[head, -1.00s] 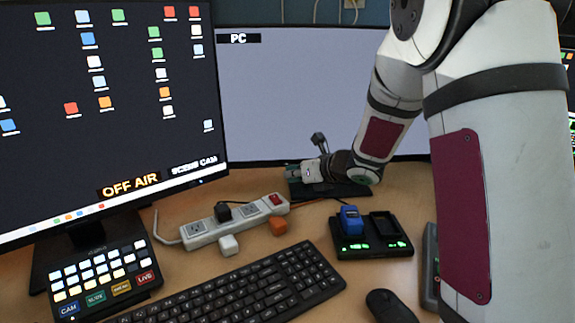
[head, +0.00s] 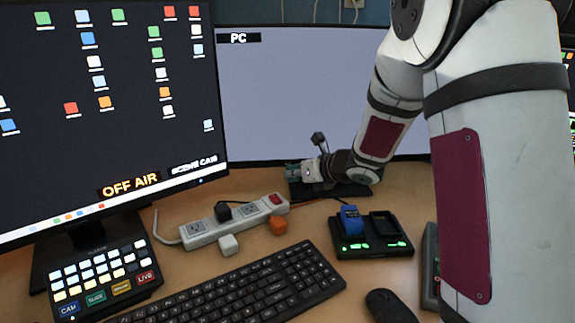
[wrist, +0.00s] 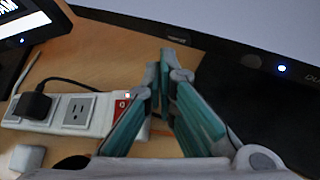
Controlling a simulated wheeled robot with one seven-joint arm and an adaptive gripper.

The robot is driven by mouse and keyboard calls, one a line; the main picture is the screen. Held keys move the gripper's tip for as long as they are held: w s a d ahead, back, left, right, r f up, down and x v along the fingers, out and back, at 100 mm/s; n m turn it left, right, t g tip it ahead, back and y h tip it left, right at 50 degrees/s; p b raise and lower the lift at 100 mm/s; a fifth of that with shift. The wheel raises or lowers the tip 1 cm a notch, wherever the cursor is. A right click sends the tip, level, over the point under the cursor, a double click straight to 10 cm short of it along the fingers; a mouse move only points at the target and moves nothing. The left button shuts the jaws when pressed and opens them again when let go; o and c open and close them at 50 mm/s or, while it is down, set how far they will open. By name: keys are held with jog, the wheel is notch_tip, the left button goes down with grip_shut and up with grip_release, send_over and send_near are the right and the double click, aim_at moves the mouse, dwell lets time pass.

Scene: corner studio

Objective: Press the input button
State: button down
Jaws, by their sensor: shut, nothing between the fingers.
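A wide monitor (head: 290,85) at the back shows a plain grey-blue picture with the label "PC" at its top left. In the wrist view its dark lower bezel (wrist: 215,47) runs across the top. I cannot tell which mark is the input button. My gripper (wrist: 173,62) is shut and empty, its teal fingers together and the tips just below the bezel, left of the blue light. In the head view my gripper (head: 291,171) is small, low in front of this monitor.
A white power strip (head: 232,222) with plugs lies left of the gripper. A battery charger (head: 372,241), a keyboard (head: 235,290), a mouse (head: 391,307) and a button panel (head: 103,275) stand in front. A second monitor (head: 105,105) reads "OFF AIR".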

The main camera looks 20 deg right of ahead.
jog(key=shift+w, duration=0.1)
jog(key=shift+w+d, duration=0.1)
jog(key=shift+w, duration=0.25)
jog(key=shift+w+b, duration=0.2)
jog(key=shift+b, duration=0.1)
dwell(0.6)
jog(key=shift+s, duration=0.15)
jog(key=shift+s+b, duration=0.5)
jog(key=shift+s, duration=0.1)
jog(key=shift+s+a+b, duration=0.2)
jog(key=shift+s+b, duration=0.2)
jog(key=shift+s, duration=0.55)
jog(key=shift+s+a+b, duration=0.25)
jog(key=shift+s+b, duration=0.15)
jog(key=shift+s, duration=0.55)
jog(key=shift+s+a+b, duration=0.2)
jog(key=shift+s+b, duration=0.2)
jog(key=shift+s, duration=0.55)
